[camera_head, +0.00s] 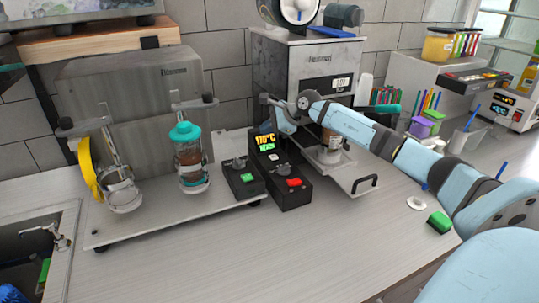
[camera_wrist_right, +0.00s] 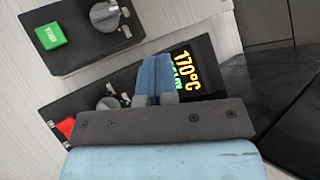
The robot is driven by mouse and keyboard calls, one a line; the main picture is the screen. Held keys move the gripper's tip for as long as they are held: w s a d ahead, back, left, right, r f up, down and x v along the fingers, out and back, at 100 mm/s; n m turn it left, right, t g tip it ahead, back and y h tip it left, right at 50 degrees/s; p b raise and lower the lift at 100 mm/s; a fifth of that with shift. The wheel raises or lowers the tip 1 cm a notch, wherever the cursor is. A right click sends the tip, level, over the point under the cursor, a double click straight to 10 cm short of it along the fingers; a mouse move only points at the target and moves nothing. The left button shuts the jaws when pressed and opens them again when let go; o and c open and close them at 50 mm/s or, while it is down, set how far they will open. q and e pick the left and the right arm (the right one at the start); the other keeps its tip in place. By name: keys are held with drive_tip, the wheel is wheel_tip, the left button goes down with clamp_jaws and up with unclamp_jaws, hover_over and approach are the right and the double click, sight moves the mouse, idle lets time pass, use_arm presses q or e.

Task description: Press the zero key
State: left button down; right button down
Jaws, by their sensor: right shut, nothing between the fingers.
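A black control box (camera_head: 291,193) stands on the counter in the head view. Its display (camera_head: 265,142) reads 170°C in yellow above a green line. A small white key (camera_head: 273,157) sits below the display; its label is too small to read. In the right wrist view the display (camera_wrist_right: 184,68) is partly covered by my right gripper (camera_wrist_right: 155,62). The gripper is shut and empty, its blue fingers over the box between display and knob (camera_wrist_right: 110,102). The white key is not visible there. In the head view the right gripper (camera_head: 283,122) is beside the display; contact cannot be told. My left gripper is out of view.
A second black box with a green key (camera_head: 247,178) and knob stands to the left. A red key (camera_head: 294,182) is at the box's front. Cup holders with a teal-lidded cup (camera_head: 187,145) stand further left; a grey machine (camera_head: 300,70) stands behind.

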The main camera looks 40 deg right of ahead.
drive_tip(key=d, duration=0.3)
drive_tip(key=shift+r+h, duration=0.35)
drive_tip(key=shift+h, duration=0.05)
drive_tip(key=b, duration=0.4)
hover_over(274, 157)
wheel_tip(274, 157, down, 8)
drive_tip(key=shift+a+r, duration=0.1)
drive_tip(key=shift+f, duration=0.5)
idle(1.4)
drive_tip(key=shift+f+b, duration=0.4)
drive_tip(key=shift+b, duration=0.15)
